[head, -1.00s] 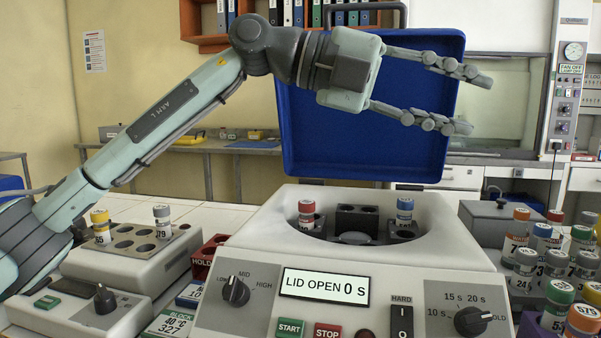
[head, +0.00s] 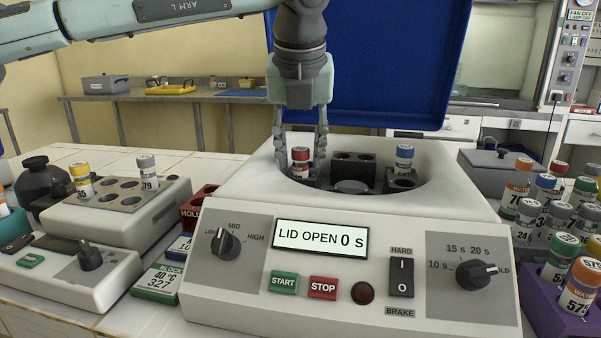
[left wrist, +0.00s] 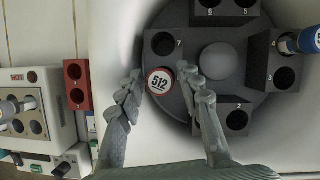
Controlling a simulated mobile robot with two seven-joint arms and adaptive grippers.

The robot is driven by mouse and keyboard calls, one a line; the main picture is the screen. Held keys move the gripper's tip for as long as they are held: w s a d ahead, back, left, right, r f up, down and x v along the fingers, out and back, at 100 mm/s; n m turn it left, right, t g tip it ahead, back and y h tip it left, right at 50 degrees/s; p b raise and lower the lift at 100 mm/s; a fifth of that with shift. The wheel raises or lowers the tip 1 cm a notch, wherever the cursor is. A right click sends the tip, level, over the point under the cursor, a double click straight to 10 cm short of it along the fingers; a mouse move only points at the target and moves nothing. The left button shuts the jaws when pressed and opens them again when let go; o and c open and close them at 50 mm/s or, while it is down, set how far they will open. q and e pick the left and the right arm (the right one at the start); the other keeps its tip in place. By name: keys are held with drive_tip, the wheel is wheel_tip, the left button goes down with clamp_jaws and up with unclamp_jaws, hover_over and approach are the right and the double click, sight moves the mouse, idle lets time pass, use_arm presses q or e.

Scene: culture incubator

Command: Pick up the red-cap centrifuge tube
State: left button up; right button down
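The red-cap centrifuge tube (head: 300,160) stands in the rotor of the open centrifuge (head: 340,215), at the left side of the bowl. In the left wrist view its red-rimmed cap reads 512 (left wrist: 160,82). My left gripper (head: 301,150) points down into the bowl with its fingers on either side of the tube. My right gripper is not in view.
A blue-cap tube (head: 404,158) stands on the rotor's right side. The raised blue lid (head: 380,60) is behind the bowl. A heating block (head: 120,215) with two tubes is at left. Several capped tubes stand in a purple rack (head: 545,305) at right.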

use_arm(q)
drive_tip(key=shift+w+f, duration=0.2)
drive_tip(key=shift+f, duration=0.35)
clamp_jaws()
